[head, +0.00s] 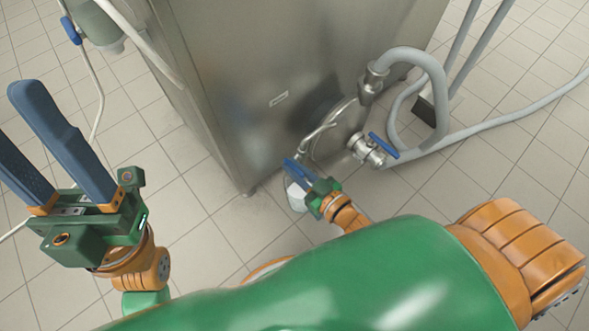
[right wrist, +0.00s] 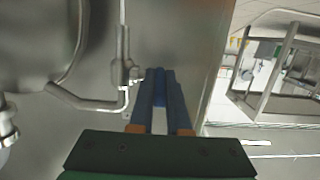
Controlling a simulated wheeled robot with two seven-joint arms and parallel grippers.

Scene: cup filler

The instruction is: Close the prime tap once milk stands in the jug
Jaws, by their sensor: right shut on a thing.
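My right gripper (head: 294,168) is low at the front of the steel machine. In the right wrist view its blue fingers (right wrist: 160,76) are shut on a small blue handle (right wrist: 160,88), which looks like the prime tap's lever and is mostly hidden between them. A thin steel pipe with a small fitting (right wrist: 122,72) runs beside the fingers. In the head view a whitish jug (head: 297,199) stands on the floor below the right gripper, partly covered by it. I cannot tell the level inside it. My left gripper (head: 12,116) is open and empty at the left.
The steel machine (head: 240,90) fills the upper middle. A round flange (head: 335,135) and a larger valve with a blue lever (head: 384,145) sit right of my right gripper. A grey hose (head: 440,80) loops at the right. Tiled floor at lower left of the machine is clear.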

